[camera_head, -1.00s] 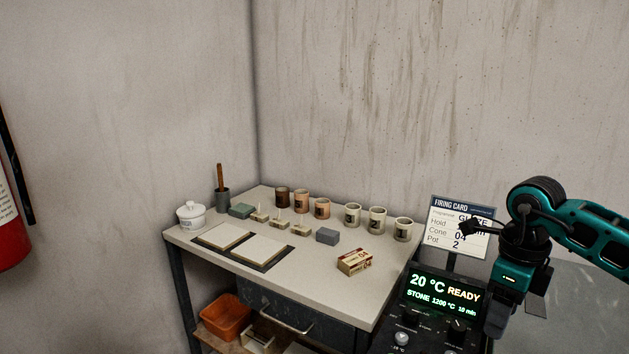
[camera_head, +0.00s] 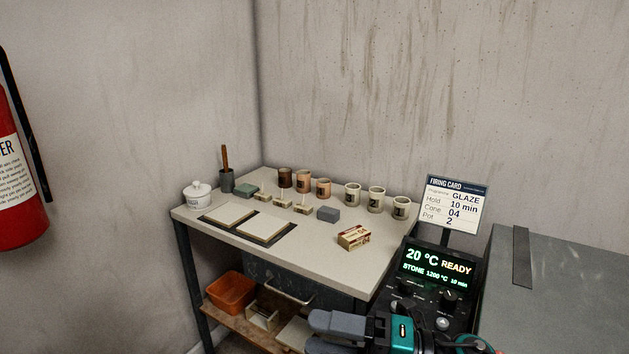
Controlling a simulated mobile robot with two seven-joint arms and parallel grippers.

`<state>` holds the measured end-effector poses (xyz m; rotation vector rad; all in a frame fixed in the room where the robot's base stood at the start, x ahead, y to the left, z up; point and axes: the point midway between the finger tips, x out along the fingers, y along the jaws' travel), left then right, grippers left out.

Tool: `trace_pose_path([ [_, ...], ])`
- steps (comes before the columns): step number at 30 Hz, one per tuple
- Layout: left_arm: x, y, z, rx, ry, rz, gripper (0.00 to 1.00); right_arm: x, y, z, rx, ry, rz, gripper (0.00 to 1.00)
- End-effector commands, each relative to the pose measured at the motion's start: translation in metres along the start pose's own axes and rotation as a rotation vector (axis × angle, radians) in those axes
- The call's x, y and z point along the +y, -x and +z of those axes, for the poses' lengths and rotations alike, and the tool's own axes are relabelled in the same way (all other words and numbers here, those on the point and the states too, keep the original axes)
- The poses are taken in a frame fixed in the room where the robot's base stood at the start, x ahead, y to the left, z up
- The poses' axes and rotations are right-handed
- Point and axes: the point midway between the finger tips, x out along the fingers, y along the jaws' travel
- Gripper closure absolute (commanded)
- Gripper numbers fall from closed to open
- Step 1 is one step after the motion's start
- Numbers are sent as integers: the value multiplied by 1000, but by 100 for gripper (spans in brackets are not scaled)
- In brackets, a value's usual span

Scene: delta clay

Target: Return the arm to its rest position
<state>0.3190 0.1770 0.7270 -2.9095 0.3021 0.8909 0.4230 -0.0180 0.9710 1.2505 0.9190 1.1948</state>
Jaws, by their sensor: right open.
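My right gripper (camera_head: 313,332) is at the bottom edge of the head view, in front of the table and below its top. Its grey fingers point left, are open, and hold nothing that I can see. Its teal and black wrist runs right along the bottom edge, partly cut off by the frame. My left gripper is not in view.
A table (camera_head: 318,253) carries several cups, a lidded white jar (camera_head: 197,195), grey blocks and a small box (camera_head: 353,238). A control panel (camera_head: 437,275) reading READY stands right of it, close to my wrist. A firing card (camera_head: 455,204) rises behind. An orange bin (camera_head: 231,292) sits on the lower shelf.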

Motion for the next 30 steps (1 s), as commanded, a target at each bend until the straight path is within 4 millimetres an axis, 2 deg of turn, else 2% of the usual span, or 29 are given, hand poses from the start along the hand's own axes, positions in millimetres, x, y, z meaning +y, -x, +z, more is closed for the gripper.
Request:
trace_pose_path([
  [2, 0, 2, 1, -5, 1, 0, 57, -2, 5, 6, -178, -189, 110, 40],
  [5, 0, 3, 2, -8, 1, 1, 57, -15, 26, 19, -413, -435, 217, 40],
  [8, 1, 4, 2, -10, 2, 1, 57, -46, 58, 24, -656, -693, 289, 40],
  [10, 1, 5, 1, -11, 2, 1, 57, -74, 85, 19, -825, -881, 325, 40],
  [13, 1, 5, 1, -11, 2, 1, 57, -121, 125, -4, -1060, -1147, 350, 40],
  [15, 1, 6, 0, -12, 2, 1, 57, -150, 150, -28, -1203, -1315, 354, 40],
  [18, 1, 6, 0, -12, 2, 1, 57, -181, 177, -63, -1357, -1501, 347, 40],
  [21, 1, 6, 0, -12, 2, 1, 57, -198, 192, -90, -1450, -1621, 340, 40],
  [24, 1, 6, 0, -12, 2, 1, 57, -206, 199, -103, -1495, -1679, 335, 40],
  [30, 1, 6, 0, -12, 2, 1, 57, -208, 200, -106, -1506, -1693, 332, 40],
])
